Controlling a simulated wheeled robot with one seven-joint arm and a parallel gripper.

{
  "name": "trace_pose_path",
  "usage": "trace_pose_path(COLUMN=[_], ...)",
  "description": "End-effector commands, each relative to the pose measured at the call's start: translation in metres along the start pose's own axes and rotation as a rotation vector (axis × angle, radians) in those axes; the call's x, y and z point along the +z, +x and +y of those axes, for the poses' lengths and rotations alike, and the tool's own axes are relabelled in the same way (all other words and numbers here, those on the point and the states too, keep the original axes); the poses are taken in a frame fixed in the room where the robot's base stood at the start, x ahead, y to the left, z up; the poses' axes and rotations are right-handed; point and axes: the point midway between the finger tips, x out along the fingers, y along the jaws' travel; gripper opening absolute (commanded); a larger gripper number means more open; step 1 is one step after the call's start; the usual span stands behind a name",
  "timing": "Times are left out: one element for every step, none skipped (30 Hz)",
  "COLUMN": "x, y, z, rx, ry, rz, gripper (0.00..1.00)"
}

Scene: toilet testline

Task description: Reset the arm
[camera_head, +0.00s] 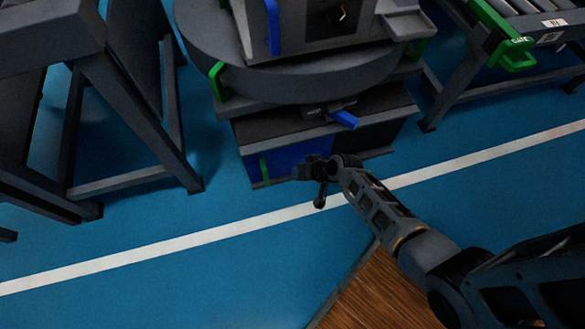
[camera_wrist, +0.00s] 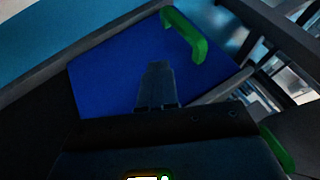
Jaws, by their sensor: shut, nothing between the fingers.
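My arm reaches in from the lower right of the head view. My gripper (camera_head: 301,172) is at its far end, in front of the blue panel of the dark cabinet (camera_head: 375,133) under the round platform. In the wrist view my gripper (camera_wrist: 156,68) points at the blue panel (camera_wrist: 105,85), and its fingers are together with nothing between them. I cannot tell how far the fingertips are from the panel. A green handle (camera_wrist: 186,36) sits at the panel's upper edge in the wrist view, to the right of the fingers.
The round grey platform (camera_head: 205,52) carries a grey fixture. A grey frame (camera_head: 130,105) stands at the left and a roller conveyor (camera_head: 515,20) at the upper right. A wooden surface (camera_head: 370,295) lies below my arm. Blue floor with a white line is open at the lower left.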

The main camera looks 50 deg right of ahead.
Motion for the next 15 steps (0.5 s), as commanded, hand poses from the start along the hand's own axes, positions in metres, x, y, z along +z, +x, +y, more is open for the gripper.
trace_pose_path(x=[-0.001, -0.001, -0.001, -0.001, -0.001, 0.000, 0.000, 0.000, 0.000, 0.000, 0.000, 0.000, 0.000, 0.001, 0.003], y=[-0.008, -0.010, -0.013, -0.014, -0.015, -0.016, -0.016, -0.016, -0.016, -0.016, -0.016, -0.016, -0.016, -0.017, -0.018], z=[-0.001, -0.001, 0.000, 0.000, 0.000, 0.000, 0.000, 0.000, 0.001, 0.001, 0.001, 0.001, 0.001, 0.001, 0.001], rx=[0.000, 0.000, 0.001, 0.001, 0.001, 0.001, 0.001, 0.001, 0.001, 0.001, 0.001, 0.001, 0.001, 0.001, 0.003], ry=[0.000, 0.000, 0.000, 0.000, 0.000, 0.000, 0.000, 0.000, 0.000, 0.000, 0.000, 0.000, 0.000, -0.001, -0.005], rz=[0.001, 0.001, 0.001, 0.001, 0.001, 0.001, 0.001, 0.001, 0.001, 0.001, 0.001, 0.001, 0.001, 0.001, 0.004], gripper=[0.00, 0.00, 0.00, 0.00, 0.00, 0.00, 0.00, 0.00, 0.00, 0.00, 0.00, 0.00, 0.00, 0.00, 0.00])
